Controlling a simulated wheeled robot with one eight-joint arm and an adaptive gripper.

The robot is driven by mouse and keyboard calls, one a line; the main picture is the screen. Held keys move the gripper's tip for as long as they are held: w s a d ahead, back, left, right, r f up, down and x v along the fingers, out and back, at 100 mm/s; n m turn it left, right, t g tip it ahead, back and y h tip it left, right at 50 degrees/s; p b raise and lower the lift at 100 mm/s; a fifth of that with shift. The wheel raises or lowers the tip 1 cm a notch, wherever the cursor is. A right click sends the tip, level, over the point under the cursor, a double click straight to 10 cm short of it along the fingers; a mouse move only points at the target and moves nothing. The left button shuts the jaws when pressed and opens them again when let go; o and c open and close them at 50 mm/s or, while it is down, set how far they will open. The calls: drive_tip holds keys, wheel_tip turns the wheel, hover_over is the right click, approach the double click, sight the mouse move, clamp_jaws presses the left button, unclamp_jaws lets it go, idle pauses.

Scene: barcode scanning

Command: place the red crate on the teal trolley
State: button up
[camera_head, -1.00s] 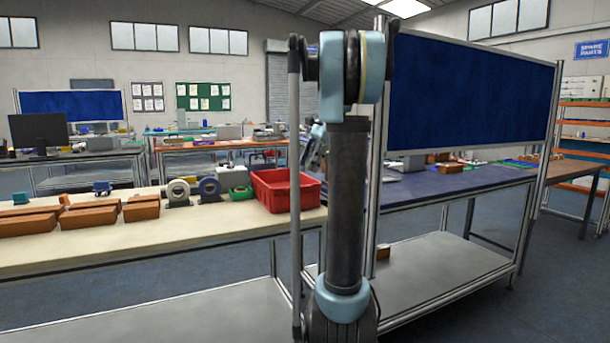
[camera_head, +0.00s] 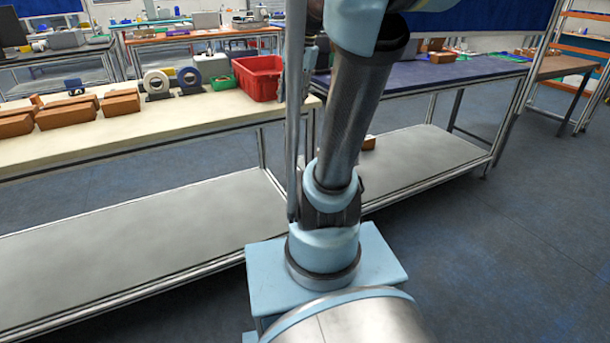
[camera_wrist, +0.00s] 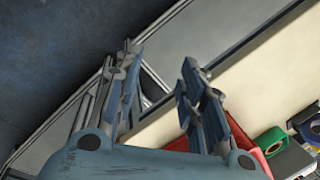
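The red crate (camera_head: 258,80) sits on the right end of the cream-topped workbench (camera_head: 215,112), just left of my arm in the head view. In the wrist view part of the red crate (camera_wrist: 248,141) shows behind and between my fingers. My gripper (camera_wrist: 160,58) is open, with its two fingers apart and nothing held between them. It is above the bench's edge; its exact height over the crate is hard to tell. The gripper is hard to make out in the head view. No teal trolley can be made out in these frames.
A blue-topped bench (camera_head: 440,72) adjoins on the right. The grey lower shelf (camera_head: 130,220) is bare. The floor (camera_head: 500,260) at right is clear.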

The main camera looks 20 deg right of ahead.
drive_tip(key=s+f+n+t+h, duration=0.1)
drive_tip(key=s+f+n, duration=0.6)
drive_tip(key=s+f, duration=0.7)
wheel_tip(320, 180, down, 4)
drive_tip(key=shift+s+r+h, duration=0.15)
drive_tip(key=shift+s+h, duration=0.25)
drive_tip(key=shift+h, duration=0.2)
drive_tip(key=shift+s+d+f+n, duration=0.1)
drive_tip(key=shift+s+f+n, duration=0.1)
drive_tip(key=shift+f+n, duration=0.1)
drive_tip(key=shift+c, duration=1.2)
drive_tip(key=w+a+r+n+t, duration=0.1)
drive_tip(key=w+a+r, duration=0.3)
drive_tip(key=w+r, duration=0.9)
drive_tip(key=w+a+r+n+y, duration=0.1)
drive_tip(key=w+a+r, duration=0.3)
drive_tip(key=w+r, duration=0.85)
drive_tip(key=w+a+r+t, duration=0.1)
drive_tip(key=w+a+r, duration=0.2)
drive_tip(key=w+r, duration=1.05)
drive_tip(key=shift+n, duration=0.3)
drive_tip(key=shift+w+r+x, duration=0.1)
drive_tip(key=shift+w+x, duration=0.15)
drive_tip(key=shift+x, duration=3.2)
drive_tip(key=shift+w+r+x, duration=0.1)
drive_tip(key=shift+w+x, duration=0.1)
drive_tip(key=shift+x, duration=3.3)
drive_tip(key=shift+w+r+x, duration=0.1)
drive_tip(key=shift+w+x, duration=0.15)
drive_tip(key=shift+x, duration=3.2)
